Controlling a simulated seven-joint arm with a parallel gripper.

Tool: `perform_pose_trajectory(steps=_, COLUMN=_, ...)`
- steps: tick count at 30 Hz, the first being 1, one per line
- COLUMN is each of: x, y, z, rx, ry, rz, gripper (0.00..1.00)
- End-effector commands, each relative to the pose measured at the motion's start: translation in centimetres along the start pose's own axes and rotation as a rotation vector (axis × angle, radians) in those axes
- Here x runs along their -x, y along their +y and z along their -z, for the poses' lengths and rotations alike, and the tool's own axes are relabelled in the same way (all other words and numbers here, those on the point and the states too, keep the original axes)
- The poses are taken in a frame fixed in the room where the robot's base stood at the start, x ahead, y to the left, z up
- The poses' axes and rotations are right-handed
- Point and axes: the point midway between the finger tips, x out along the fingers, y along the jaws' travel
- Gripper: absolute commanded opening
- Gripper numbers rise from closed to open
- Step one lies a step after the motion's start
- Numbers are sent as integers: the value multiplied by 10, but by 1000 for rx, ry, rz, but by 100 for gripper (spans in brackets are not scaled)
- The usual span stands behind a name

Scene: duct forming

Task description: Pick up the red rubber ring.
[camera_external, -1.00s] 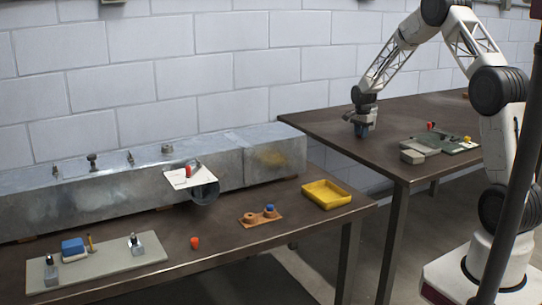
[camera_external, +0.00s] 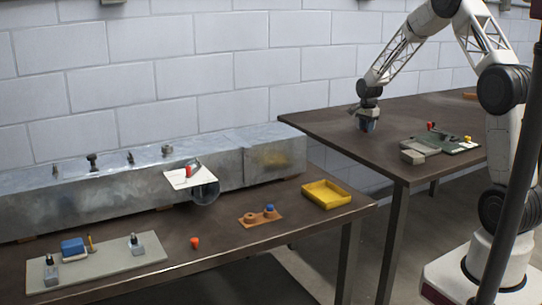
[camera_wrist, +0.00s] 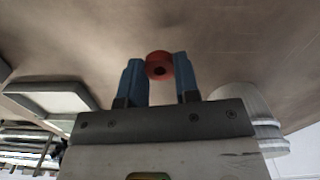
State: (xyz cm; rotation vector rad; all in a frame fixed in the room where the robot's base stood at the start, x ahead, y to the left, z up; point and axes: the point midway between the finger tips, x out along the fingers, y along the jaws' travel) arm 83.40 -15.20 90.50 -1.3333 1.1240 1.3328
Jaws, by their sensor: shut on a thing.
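The red rubber ring (camera_wrist: 158,56) is between the two blue fingers of my gripper (camera_wrist: 159,72) in the wrist view, touching both near their tips. My gripper is shut on it. In the external view my gripper (camera_external: 366,126) points down above the back right table, near its left end. The ring cannot be made out there. I cannot tell how much room is between the ring and the tabletop.
A grey board with small parts (camera_external: 440,143) and a grey block (camera_external: 412,157) lie right of my gripper on the back table (camera_external: 335,125). The front table holds a yellow tray (camera_external: 327,195), a metal duct (camera_external: 110,195) and an orange-red piece (camera_external: 195,242).

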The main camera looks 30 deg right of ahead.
Motion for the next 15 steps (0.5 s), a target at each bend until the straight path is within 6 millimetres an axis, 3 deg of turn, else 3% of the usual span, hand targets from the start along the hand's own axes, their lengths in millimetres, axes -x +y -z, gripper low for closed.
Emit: perform_pose_trajectory(steps=15, x=8, y=77, z=-28, rx=0, ry=0, rz=1, gripper=8)
